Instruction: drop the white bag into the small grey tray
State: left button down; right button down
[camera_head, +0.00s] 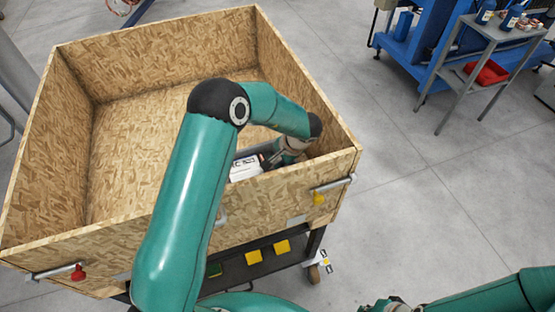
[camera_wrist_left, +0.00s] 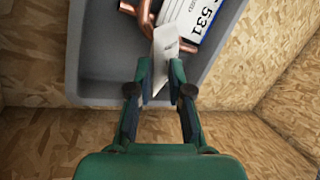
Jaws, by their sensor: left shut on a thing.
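My left gripper (camera_wrist_left: 158,72) is shut on the white bag (camera_wrist_left: 165,45), a thin pale piece pinched between the fingertips. In the head view the left gripper (camera_head: 287,152) is low inside the wooden box, near its right front corner, partly hidden by its own wrist. The small grey tray (camera_wrist_left: 98,60) lies under the fingertips in the left wrist view. The bag is over the tray's inside; whether it touches what lies there I cannot tell. My right gripper (camera_head: 385,304) is only partly in view at the bottom edge of the head view.
The wooden box (camera_head: 110,235) has high walls close around the left gripper. A grey trolley (camera_head: 490,42) stands at the back right. The box floor at left is bare.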

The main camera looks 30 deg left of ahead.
pick_arm(q)
jog(key=shift+f+p, duration=0.3)
jog(key=shift+p, duration=0.05)
jog(key=c, duration=1.1)
grip_release()
jog(key=shift+f, duration=0.1)
jog(key=shift+r+b, duration=0.2)
jog(key=shift+b, duration=0.25)
jog(key=v, duration=1.2)
jog(key=shift+r, duration=0.25)
